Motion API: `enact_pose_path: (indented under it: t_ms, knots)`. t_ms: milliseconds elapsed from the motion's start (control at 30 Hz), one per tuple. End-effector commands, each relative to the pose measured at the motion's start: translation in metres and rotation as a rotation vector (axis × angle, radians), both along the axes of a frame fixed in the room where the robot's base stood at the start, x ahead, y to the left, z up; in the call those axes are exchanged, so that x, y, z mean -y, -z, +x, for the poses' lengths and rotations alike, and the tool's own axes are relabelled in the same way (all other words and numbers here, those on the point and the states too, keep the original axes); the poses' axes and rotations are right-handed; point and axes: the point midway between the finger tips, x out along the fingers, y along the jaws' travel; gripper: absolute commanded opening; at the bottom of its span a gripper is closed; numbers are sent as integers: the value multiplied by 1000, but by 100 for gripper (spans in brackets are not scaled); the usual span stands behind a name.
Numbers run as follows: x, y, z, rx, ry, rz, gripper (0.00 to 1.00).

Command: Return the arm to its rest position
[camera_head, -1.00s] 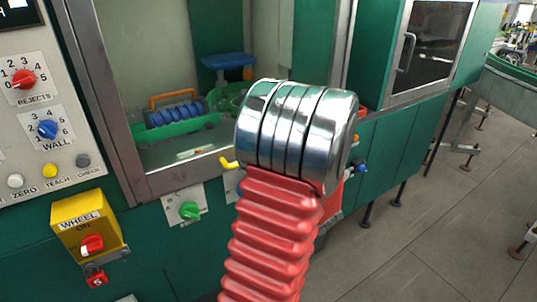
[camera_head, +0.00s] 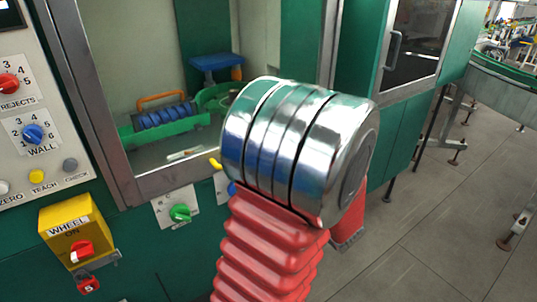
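My arm shows in the head view as a red ribbed sleeve rising from the bottom middle to a polished metal joint with dark bands. It stands in front of the green machine (camera_head: 345,105) and hides part of its front. My gripper is not in view, so its fingers and anything in them cannot be seen. No amber bottle can be made out.
Left is a control panel (camera_head: 60,110) with red and blue knobs. Below it is a yellow WHEEL box (camera_head: 72,228) with a red switch. A green knob (camera_head: 180,213) sits under the machine window. Grey floor (camera_head: 440,235) is open at right.

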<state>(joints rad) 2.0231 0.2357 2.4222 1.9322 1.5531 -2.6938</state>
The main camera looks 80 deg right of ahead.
Motion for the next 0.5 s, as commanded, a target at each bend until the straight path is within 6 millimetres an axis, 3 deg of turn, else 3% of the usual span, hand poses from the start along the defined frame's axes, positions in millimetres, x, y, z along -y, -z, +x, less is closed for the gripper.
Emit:
enact_pose_path:
  t_ms: [500]
  knots:
    - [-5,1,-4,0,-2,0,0]
